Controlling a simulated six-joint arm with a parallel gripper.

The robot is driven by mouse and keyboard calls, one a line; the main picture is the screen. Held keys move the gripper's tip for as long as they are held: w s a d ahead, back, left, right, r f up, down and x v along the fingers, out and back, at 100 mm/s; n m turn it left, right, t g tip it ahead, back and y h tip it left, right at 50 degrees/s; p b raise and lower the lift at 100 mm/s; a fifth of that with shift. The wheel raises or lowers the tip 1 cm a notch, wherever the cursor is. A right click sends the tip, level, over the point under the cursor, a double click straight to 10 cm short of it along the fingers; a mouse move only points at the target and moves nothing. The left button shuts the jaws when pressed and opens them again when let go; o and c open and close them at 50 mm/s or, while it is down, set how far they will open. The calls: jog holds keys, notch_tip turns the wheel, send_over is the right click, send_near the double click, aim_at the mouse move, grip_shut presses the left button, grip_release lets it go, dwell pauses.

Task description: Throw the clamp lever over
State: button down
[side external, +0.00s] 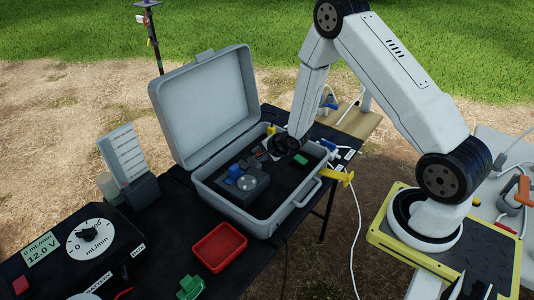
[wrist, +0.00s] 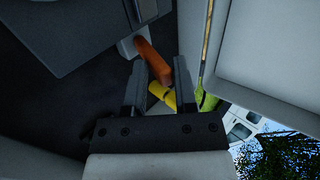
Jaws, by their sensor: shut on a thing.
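The orange clamp lever (wrist: 151,58) shows in the wrist view, rising from a pale grey mount (wrist: 127,46) beside a dark grey block. My gripper (wrist: 159,66) is shut on the lever's free end, which lies between the two dark fingers. In the side view my gripper (side external: 264,153) reaches low into the open grey case (side external: 203,186), near its back right part. The lever is too small and too covered by my gripper to make out clearly there.
A yellow piece (wrist: 161,94) lies beyond the fingers in the wrist view. The raised case lid (side external: 203,105) stands behind my gripper. A round grey pump head (side external: 249,182) and a green block (side external: 300,159) are inside the case. A red tray (side external: 219,247) stands in front.

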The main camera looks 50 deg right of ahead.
jog(key=c, duration=1.3)
grip_release()
jog(key=shift+w+r+g, duration=0.25)
jog(key=shift+w+g, duration=0.1)
jog(key=shift+w, duration=0.3)
jog(key=shift+w+r+g, duration=0.25)
jog(key=shift+w+g, duration=0.1)
jog(key=shift+w, duration=0.3)
jog(key=o, duration=0.7)
jog(key=shift+o, duration=0.2)
jog(key=shift+s, duration=0.1)
jog(key=shift+s+r, duration=0.25)
jog(key=v, duration=0.7)
